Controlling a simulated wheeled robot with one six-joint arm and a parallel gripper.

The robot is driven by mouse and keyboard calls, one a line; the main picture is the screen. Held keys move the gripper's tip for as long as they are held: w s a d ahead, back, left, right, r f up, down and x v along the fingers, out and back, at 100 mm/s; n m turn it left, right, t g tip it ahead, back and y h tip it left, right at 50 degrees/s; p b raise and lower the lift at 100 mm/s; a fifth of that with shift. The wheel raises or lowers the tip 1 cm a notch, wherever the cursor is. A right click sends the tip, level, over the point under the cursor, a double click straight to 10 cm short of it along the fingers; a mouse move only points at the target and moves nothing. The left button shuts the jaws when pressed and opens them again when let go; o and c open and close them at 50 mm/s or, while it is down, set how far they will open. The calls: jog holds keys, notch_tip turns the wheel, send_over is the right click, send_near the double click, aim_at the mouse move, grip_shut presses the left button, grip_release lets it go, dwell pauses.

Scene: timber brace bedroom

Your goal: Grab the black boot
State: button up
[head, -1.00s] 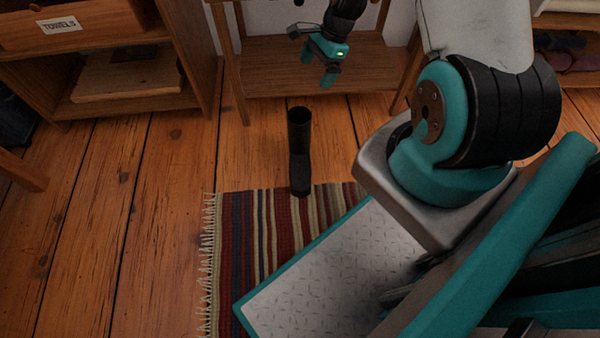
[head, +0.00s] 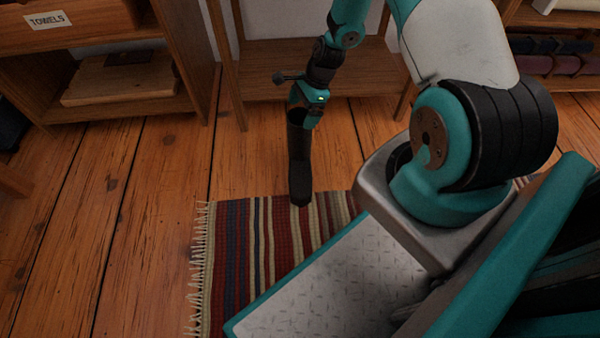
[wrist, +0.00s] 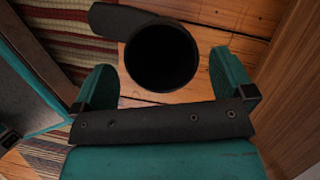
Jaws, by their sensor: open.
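The black boot (head: 300,165) stands upright on the wooden floor, its toe reaching the edge of the striped rug. In the wrist view its round dark opening and rim (wrist: 162,57) lie just ahead of and between the fingers, with the foot pointing to the upper left. My gripper (head: 308,112) is at the top of the boot in the head view. In the wrist view my gripper (wrist: 165,85) is open, one teal finger on each side of the boot shaft. A small gap shows on both sides.
The striped rug (head: 235,245) lies in front of the boot. A wooden table with a lower shelf (head: 270,80) stands close behind it. A wooden shelf unit with a towels drawer (head: 110,70) is at the left. Floor left of the boot is clear.

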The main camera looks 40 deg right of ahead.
aim_at(299, 139)
jog(key=b+x, duration=0.2)
jog(key=x, duration=0.2)
jog(key=shift+f+b, duration=0.2)
jog(key=shift+b, duration=0.1)
jog(key=shift+r, duration=0.1)
jog(key=c, duration=1.5)
jog(key=shift+o, duration=0.2)
jog(key=shift+r, duration=0.1)
